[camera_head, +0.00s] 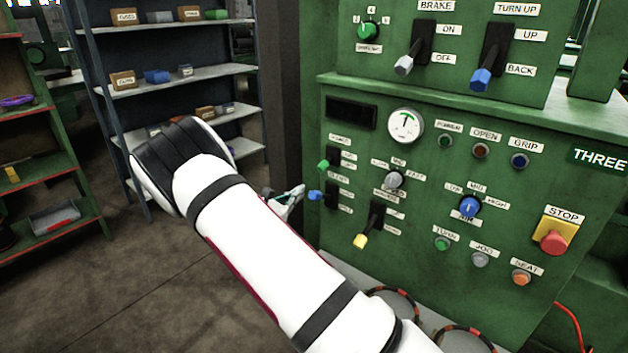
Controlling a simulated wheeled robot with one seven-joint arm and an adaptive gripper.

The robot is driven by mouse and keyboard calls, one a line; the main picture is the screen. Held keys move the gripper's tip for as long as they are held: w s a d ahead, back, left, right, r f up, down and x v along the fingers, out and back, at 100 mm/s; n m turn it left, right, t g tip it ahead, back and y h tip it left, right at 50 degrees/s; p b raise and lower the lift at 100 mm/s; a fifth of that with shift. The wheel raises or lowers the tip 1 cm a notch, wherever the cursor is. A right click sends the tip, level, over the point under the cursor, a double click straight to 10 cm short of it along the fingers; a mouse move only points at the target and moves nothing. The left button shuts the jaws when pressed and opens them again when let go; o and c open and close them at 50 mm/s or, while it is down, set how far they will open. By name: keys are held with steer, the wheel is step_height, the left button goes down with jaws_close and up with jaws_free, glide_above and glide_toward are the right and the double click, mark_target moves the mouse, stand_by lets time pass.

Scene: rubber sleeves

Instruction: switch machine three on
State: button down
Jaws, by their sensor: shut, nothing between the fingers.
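The green machine (345,262) bears a sign THREE (598,158). Its front has a green POWER button or lamp (445,141), a round gauge (405,125) and a dark display (351,112). At its left edge are a green-tipped lever (323,165) and a blue-tipped lever (316,195), with labels too small to read. A yellow-tipped lever (360,241) points down. A red STOP button (553,242) sits on a yellow plate at right. My gripper (297,191) is shut and empty, just left of the blue-tipped lever; I cannot tell whether they touch. My arm partly hides it.
The upper panel holds a BRAKE lever (404,64) down by OFF and a blue-tipped lever (481,79) down by BACK. Striped cables (465,332) lie below the panel. Shelves (180,80) with boxes stand behind at left. Floor (100,290) at lower left is clear.

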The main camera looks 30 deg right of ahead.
mark_target(327, 163)
steer(key=x, duration=1)
steer(key=shift+b, duration=0.35)
steer(key=shift+s+r, duration=0.1)
